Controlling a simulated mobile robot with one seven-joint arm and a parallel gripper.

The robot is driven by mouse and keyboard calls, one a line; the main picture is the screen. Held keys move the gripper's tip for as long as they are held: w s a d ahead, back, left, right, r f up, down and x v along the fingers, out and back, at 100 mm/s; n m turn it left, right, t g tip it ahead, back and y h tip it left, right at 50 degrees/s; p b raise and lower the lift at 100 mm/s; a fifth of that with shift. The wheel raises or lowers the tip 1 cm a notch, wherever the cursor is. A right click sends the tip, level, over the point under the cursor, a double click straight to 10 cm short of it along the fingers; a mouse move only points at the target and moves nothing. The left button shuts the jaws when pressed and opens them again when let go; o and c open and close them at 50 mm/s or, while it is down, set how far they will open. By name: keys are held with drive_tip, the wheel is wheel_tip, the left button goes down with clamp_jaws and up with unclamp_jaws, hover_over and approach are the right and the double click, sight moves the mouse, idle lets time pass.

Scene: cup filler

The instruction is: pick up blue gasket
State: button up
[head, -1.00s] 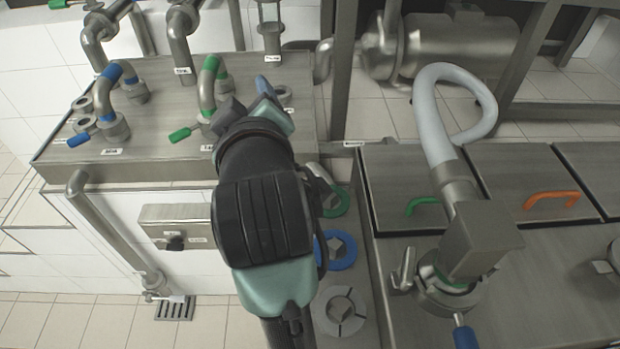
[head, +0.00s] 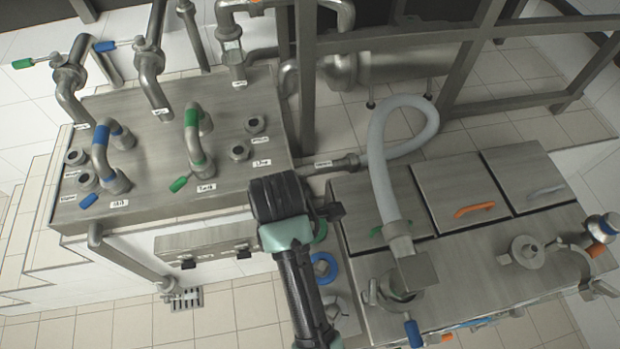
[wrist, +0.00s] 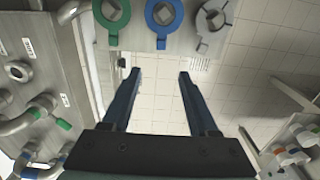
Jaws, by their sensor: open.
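The blue gasket (wrist: 152,20) is a flat ring at the top of the wrist view, on a grey shelf edge between a green and a grey ring. A grey peg-like piece shows in its middle. In the head view the blue gasket (head: 332,270) is partly visible just right of my arm. My gripper (wrist: 158,74) is open and empty. In the wrist view its two fingers point toward the shelf, with the blue gasket beyond the tips and roughly in line with the gap between them. In the head view my arm hides the fingers.
The green gasket (wrist: 104,36) and grey gasket (wrist: 211,46) flank the blue one closely. A steel box with pipes (head: 225,180) stands left, and a steel machine with lids and a pale hose (head: 376,150) stands right. Tiled floor lies below.

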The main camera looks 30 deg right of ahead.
wheel_tip(320, 180, down, 7)
drive_tip(key=shift+s+f, duration=0.1)
drive_tip(key=shift+f, duration=0.1)
drive_tip(key=shift+d+f, duration=0.2)
drive_tip(key=shift+f, duration=2.4)
clamp_jaws()
